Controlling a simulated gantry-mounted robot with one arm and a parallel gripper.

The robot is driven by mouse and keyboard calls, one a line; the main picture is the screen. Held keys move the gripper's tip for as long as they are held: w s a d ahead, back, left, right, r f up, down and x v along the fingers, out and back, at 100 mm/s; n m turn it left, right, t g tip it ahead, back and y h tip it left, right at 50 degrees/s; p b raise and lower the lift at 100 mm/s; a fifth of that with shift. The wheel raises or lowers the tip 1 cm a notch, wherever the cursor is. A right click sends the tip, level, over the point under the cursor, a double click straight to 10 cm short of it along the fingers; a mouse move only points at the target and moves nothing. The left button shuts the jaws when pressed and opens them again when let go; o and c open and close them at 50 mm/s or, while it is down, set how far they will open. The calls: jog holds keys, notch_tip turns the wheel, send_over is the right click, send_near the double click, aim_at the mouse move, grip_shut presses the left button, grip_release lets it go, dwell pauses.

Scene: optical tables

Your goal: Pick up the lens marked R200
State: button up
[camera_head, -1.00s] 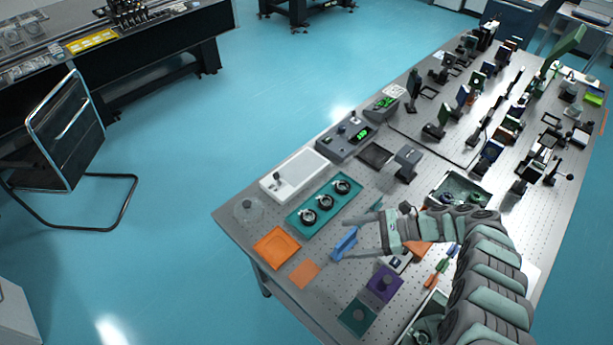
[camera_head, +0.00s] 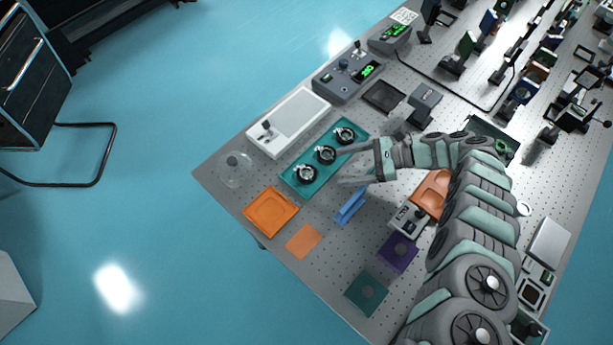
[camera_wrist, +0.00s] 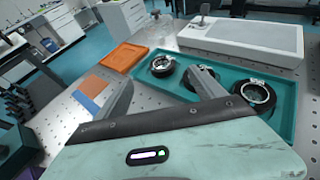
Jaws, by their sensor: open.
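Three black-ringed lenses stand in a row in a teal tray (camera_head: 289,181): a near lens (camera_head: 306,175), a middle lens (camera_head: 325,155) and a far lens (camera_head: 345,136). In the wrist view they are the left lens (camera_wrist: 161,66), the middle lens (camera_wrist: 207,72) and the right lens (camera_wrist: 256,95). Their markings are too small to read, so I cannot tell which is R200.
An orange tray (camera_head: 270,211), an orange square (camera_head: 304,241) and a blue piece (camera_head: 350,206) lie nearer the table's front corner. A white box (camera_head: 290,122) stands behind the teal tray. A grey control box (camera_head: 347,75) and a dark square tray (camera_head: 384,96) are farther back.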

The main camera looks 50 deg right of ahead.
aim_at(306, 173)
jog(key=x, duration=0.5)
jog(key=shift+w+a+f+p, duration=0.15)
jog(key=shift+w+f+p, duration=0.1)
jog(key=shift+p, duration=0.1)
jog(key=x, duration=0.5)
jog(key=shift+w, duration=0.2)
jog(key=c, duration=1.5)
jog(key=shift+s, duration=0.1)
notch_tip(306, 173, up, 20)
jog(key=p, duration=0.5)
jog(key=shift+f, duration=0.15)
